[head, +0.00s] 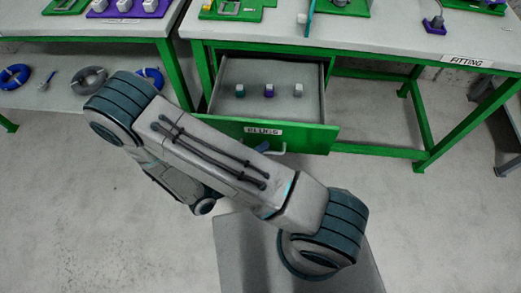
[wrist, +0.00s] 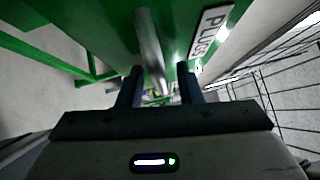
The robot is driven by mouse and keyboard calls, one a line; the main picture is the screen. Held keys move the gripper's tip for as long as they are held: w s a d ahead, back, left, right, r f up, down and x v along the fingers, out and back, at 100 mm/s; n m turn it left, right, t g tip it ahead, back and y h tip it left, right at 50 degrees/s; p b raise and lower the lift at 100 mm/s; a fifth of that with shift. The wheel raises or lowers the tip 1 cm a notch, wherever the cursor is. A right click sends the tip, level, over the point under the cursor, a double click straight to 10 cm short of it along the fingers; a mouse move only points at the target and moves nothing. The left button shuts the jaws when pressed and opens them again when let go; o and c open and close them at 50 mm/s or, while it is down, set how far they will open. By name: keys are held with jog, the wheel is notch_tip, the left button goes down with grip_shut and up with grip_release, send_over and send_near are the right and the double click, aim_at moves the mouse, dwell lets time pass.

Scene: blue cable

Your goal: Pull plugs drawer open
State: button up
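The green plugs drawer (head: 230,128) hangs well out from the table in the head view, its tray showing. Its PLUGS label (head: 264,130) is on the front and also shows in the wrist view (wrist: 209,32). Three small plugs (head: 269,90) stand in a row inside. The pale bar handle (wrist: 150,50) runs toward the space between my gripper's fingers in the wrist view. My gripper (wrist: 162,88) has its two dark fingers apart, with a gap beside the handle. In the head view my arm hides most of the gripper near the drawer front.
The drawer is under a grey-topped table (head: 390,45) with green legs and a FITTING label (head: 467,61). Another table (head: 85,27) stands at the left, with coiled cables (head: 90,80) on its lower shelf. Floor is clear in front of the right table.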

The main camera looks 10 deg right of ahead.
jog(key=shift+a, duration=0.15)
jog(key=v, duration=1.3)
jog(key=shift+a+f+p, duration=0.15)
jog(key=shift+a+p, duration=0.1)
jog(key=shift+p, duration=0.2)
jog(key=shift+s, duration=0.1)
jog(key=w+d+r+n+g+y+p, duration=0.1)
jog(key=d+r+n+y+p, duration=0.4)
jog(key=r+n, duration=0.5)
jog(key=w+d+r+n+g+y+p, duration=0.1)
jog(key=d+r+n+g+y+p, duration=0.2)
jog(key=d+r+n+y+p, duration=0.3)
jog(key=w+d+r+n+g+y+p, duration=0.1)
jog(key=d+r+n+y+p, duration=0.5)
jog(key=r+n, duration=1)
jog(key=shift+d+r+g+p, duration=0.45)
jog(key=shift+d+r, duration=0.55)
jog(key=shift+r, duration=4.25)
